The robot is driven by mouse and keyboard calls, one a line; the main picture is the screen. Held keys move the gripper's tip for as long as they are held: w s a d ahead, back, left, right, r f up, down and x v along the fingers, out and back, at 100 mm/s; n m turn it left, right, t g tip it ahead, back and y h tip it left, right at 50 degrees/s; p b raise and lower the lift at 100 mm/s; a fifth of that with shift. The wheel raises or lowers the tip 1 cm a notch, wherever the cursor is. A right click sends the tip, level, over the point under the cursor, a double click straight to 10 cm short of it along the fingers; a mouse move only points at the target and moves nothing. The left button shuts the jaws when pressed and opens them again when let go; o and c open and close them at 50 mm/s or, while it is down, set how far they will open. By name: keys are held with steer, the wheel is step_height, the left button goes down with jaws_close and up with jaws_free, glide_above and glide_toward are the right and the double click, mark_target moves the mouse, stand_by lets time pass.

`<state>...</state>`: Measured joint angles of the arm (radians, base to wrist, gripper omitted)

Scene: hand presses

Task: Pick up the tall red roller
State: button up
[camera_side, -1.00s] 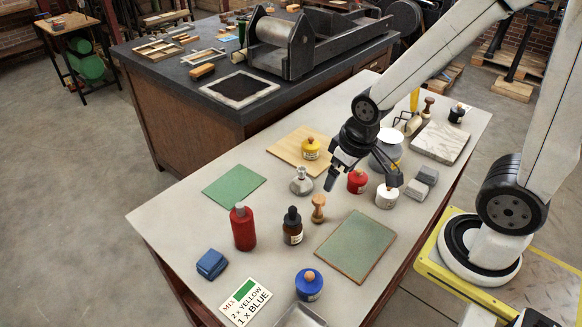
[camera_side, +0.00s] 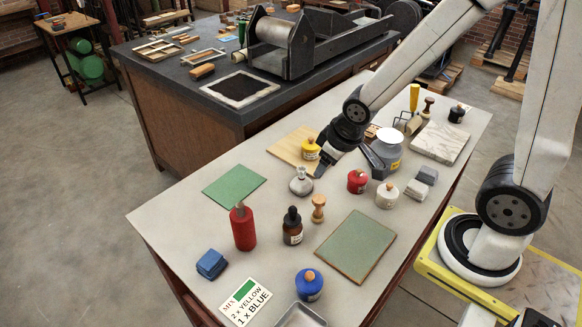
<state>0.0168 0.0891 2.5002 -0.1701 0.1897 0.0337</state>
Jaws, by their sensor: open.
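The tall red roller (camera_side: 243,228) looks like an upright red cylinder with a narrow top and stands on the left part of the pale table. My gripper (camera_side: 347,166) is open and empty, farther back and to the right of the roller, clear of it. Whether the fingertips touch anything is hard to tell. Nothing hides the roller.
A dark dropper bottle (camera_side: 292,226) and wooden stamp (camera_side: 318,208) stand right of the roller; a grey flask (camera_side: 301,182) is behind. A blue block (camera_side: 211,263) and mix card (camera_side: 246,302) lie in front. A green sheet (camera_side: 234,187) lies behind left. Bare table surrounds the roller's left side.

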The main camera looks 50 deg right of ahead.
steer(key=w+f+n+t+y, duration=0.1)
steer(key=w+n+t, duration=0.25)
steer(key=w, duration=0.55)
steer(key=n+g+y, duration=0.5)
steer(key=n+y, duration=0.6)
steer(key=y, duration=0.2)
glide_toward(234, 217)
steer(key=shift+s+a+r+m+t, duration=0.1)
steer(key=shift+a+r+m+t, duration=0.05)
steer(key=shift+a, duration=0.35)
steer(key=shift+a+r+m+t, duration=0.1)
steer(key=shift+a+r, duration=0.05)
steer(key=shift+a, duration=0.4)
steer(key=shift+h, duration=0.3)
steer(key=shift+x, duration=3.9)
steer(key=shift+r, duration=0.1)
jaws_close()
